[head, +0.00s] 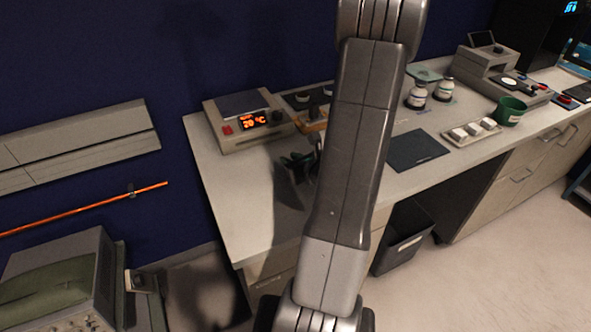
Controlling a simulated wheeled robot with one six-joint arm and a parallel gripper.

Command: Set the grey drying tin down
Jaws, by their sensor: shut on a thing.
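My arm rises through the middle of the head view and covers part of the bench. A dark shape just left of it, over the bench's near left part, looks like the edge of my gripper (302,162). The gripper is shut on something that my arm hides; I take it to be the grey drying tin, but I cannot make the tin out. A dark shadow falls on the bench top below the gripper. I cannot tell whether the tin touches the bench.
The bench (232,200) carries a heater reading 20 °C (247,120), a dark mat (417,150), white-labelled bottles (417,96), a tray of white blocks (472,132) and a green cup (510,111). A dark bin (402,245) stands below. Bare bench top shows at the left.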

